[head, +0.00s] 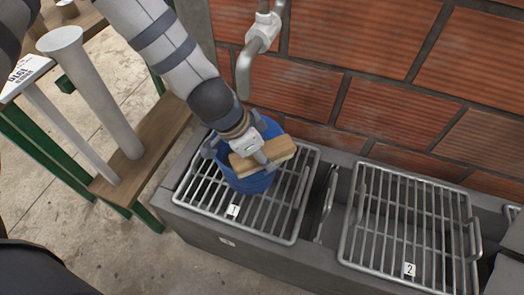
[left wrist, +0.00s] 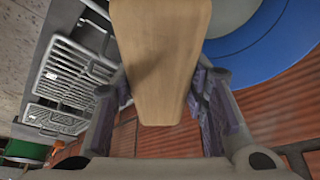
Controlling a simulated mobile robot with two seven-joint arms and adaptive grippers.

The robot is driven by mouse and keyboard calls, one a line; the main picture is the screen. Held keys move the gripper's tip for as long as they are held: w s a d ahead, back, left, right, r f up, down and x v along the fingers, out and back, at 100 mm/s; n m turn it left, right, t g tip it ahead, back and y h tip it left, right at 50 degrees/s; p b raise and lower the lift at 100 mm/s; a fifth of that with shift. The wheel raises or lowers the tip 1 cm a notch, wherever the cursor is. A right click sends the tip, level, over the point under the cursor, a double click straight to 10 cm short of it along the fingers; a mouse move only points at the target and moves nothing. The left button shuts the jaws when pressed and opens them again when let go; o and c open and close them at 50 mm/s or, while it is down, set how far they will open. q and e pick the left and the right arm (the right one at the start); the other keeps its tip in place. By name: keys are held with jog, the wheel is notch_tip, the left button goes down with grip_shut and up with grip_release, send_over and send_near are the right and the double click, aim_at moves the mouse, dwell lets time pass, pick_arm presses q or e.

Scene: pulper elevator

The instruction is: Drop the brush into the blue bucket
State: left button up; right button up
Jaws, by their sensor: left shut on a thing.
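The brush is a light wooden block (head: 278,152) held over the blue bucket (head: 245,183). My left gripper (head: 262,155) is shut on the brush, above the bucket's opening. In the left wrist view the brush (left wrist: 158,60) sits between the two fingers (left wrist: 160,100), and the blue bucket rim (left wrist: 265,50) shows at the upper right. The bucket stands on the metal grate marked 1, under the tap. The brush and gripper hide much of the bucket's opening. My right gripper is not in view.
The grate marked 1 (head: 225,205) lies over a grey trough (head: 240,245), with a second grate marked 2 (head: 412,235) to the right. A metal tap (head: 255,45) hangs from the brick wall (head: 400,80) above the bucket. A wooden bench (head: 150,150) stands at the left.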

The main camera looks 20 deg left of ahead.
pick_arm(q)
jog(key=shift+f, duration=0.6)
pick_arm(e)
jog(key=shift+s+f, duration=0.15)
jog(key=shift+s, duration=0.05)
pick_arm(q)
jog(key=o, duration=1.3)
jog(key=shift+o, duration=0.2)
